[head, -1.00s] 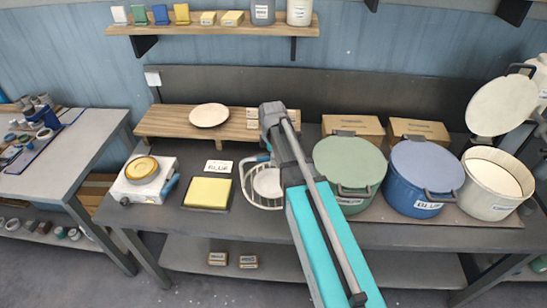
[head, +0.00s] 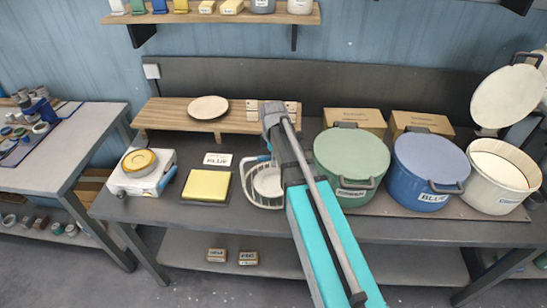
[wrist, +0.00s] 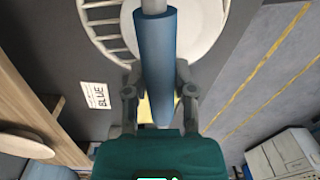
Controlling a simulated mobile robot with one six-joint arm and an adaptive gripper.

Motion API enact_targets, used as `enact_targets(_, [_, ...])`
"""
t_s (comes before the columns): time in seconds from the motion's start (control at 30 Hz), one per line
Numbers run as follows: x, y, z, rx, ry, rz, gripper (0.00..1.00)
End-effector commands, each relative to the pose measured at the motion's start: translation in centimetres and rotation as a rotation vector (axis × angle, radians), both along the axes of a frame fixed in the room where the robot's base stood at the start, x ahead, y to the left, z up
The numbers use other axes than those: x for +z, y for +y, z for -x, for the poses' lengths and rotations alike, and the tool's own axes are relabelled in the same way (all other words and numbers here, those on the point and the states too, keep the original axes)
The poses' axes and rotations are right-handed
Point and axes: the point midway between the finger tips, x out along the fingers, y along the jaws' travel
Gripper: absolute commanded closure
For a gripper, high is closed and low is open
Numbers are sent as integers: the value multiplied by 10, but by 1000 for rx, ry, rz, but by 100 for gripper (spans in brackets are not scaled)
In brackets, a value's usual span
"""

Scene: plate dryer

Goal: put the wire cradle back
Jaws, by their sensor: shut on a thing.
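The white wire cradle (head: 250,192) is beside the yellow pad at the middle of the bench, partly hidden by my arm in the head view. Its slatted rim (wrist: 103,30) shows at the top of the wrist view, with a pale round surface (wrist: 205,35) inside it. My gripper (wrist: 158,85) is shut on the cradle's blue handle (wrist: 155,50), a finger on each side. In the head view my arm hides the fingers. I cannot tell whether the cradle touches the bench.
A yellow pad (head: 206,186) and a BLUE card (head: 217,159) lie left of the cradle. A lidded green pot (head: 349,158), a blue pot (head: 428,168) and an open cream pot (head: 497,195) stand right. A plate (head: 208,107) rests on the wooden riser (head: 165,119) behind.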

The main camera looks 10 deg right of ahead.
Motion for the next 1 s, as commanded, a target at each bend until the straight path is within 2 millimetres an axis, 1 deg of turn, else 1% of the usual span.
enact_targets(0.03, [-6,0,0,0,0,0,100])
enact_targets(0.1, [-9,0,0,0,0,0,100])
enact_targets(0.4, [-22,-1,0,-1,0,0,100])
enact_targets(0.63, [-25,-1,0,-1,0,0,100])
enact_targets(1.0, [-25,-1,0,-2,0,0,100])
